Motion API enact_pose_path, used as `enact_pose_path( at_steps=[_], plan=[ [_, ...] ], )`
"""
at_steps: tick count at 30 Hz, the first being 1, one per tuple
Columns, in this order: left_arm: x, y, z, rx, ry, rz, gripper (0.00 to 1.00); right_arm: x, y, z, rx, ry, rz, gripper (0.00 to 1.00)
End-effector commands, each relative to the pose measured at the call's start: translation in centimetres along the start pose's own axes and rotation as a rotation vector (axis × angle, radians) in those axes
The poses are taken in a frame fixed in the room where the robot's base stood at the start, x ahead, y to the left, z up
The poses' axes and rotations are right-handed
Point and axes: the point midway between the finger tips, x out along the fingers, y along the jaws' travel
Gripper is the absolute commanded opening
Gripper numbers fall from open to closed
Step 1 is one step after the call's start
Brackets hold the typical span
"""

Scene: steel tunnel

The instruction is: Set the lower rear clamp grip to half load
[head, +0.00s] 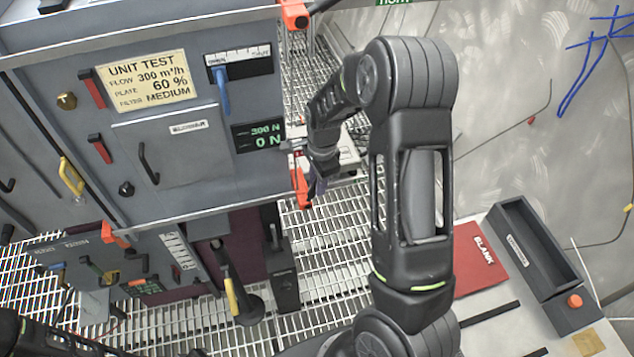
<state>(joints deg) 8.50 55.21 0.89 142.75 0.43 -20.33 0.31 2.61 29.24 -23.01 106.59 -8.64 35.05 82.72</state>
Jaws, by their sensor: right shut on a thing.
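An orange clamp (299,187) sits at the lower right edge of the grey test cabinet (225,185), below and beside my right gripper. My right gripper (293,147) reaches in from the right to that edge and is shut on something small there. My own wrist and fingers hide most of it; I take it for the lower rear clamp grip. A dark display (258,137) on the cabinet front reads 300 N above 0 N in green. Another orange clamp (294,14) is at the upper right edge. My left gripper does not show.
A third orange clamp (115,235) is at the cabinet's lower left. A blue lever (222,92) hangs on the front. A red BLANK plate (482,262) and a grey tray (522,215) lie at the right. Grating (335,265) lies open below my right arm.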

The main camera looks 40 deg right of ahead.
Motion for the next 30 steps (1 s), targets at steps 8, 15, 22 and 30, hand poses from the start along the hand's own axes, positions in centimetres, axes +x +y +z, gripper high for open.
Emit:
enact_pose_path(
  at_steps=[8, 15, 22, 30],
  plan=[
    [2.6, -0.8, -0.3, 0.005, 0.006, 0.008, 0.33, 1.0, 0.2, -1.3, 0.017, -0.126, -0.028, 0.0],
    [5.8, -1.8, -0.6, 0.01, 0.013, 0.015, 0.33, 2.1, 0.5, -2.7, 0.029, -0.303, -0.063, 0.0],
    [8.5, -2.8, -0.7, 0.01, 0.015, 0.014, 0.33, 3.0, 0.8, -3.6, 0.037, -0.479, -0.095, 0.0],
    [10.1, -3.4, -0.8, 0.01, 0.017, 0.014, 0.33, 3.5, 0.8, -3.8, 0.044, -0.615, -0.119, 0.0]
  ],
)
